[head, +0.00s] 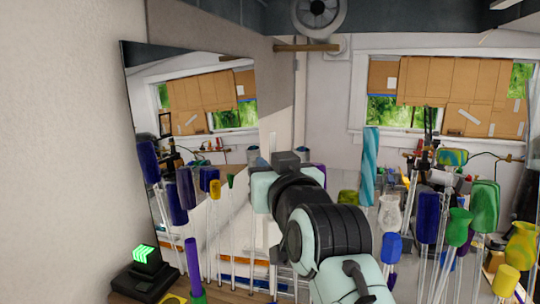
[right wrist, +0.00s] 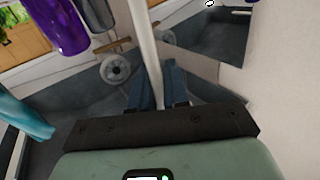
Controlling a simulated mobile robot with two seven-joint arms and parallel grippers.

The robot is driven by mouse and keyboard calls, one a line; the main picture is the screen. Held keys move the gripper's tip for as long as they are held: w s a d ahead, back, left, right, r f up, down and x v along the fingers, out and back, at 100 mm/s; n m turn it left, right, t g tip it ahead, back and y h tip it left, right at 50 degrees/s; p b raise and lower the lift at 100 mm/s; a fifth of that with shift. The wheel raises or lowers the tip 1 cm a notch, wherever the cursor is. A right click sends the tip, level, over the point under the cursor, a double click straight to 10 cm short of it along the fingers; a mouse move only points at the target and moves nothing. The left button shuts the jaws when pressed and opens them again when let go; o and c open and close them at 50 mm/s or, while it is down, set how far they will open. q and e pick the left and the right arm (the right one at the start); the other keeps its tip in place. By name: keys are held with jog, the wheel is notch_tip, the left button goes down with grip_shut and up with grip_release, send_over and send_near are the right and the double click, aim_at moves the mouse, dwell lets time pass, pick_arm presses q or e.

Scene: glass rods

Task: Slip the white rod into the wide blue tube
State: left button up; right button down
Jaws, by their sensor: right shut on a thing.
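My right gripper (right wrist: 158,88) is shut on the white rod (right wrist: 146,40), which runs up between its two blue-grey fingers in the right wrist view. In the head view the right hand is in the middle and hides its own fingertips; a thin pale upright piece (head: 272,142), perhaps the rod, shows above it. Several blue pieces stand around: a dark blue one (head: 427,217) on the right, a striped light blue one (head: 370,160) behind the arm, and dark blue ones (head: 186,187) on the left. I cannot tell which is the wide blue tube. My left gripper is out of view.
A large mirror (head: 190,62) leans at the left and reflects the room. Green glass pieces (head: 484,205) and a yellow one (head: 521,245) crowd the right. A purple piece (right wrist: 62,25) is near the right wrist camera.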

aim_at(274, 239)
notch_tip(274, 239, down, 2)
jog(key=shift+s+f, duration=0.1)
notch_tip(274, 239, down, 3)
jog(key=shift+f+b, duration=0.2)
jog(key=shift+b, duration=0.7)
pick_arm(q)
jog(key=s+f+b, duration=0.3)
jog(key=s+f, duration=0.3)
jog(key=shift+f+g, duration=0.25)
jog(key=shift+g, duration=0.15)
pick_arm(e)
jog(key=shift+f, duration=3)
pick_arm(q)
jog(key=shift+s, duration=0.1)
pick_arm(e)
jog(key=c, duration=1)
grip_release()
jog(key=shift+c, duration=0.2)
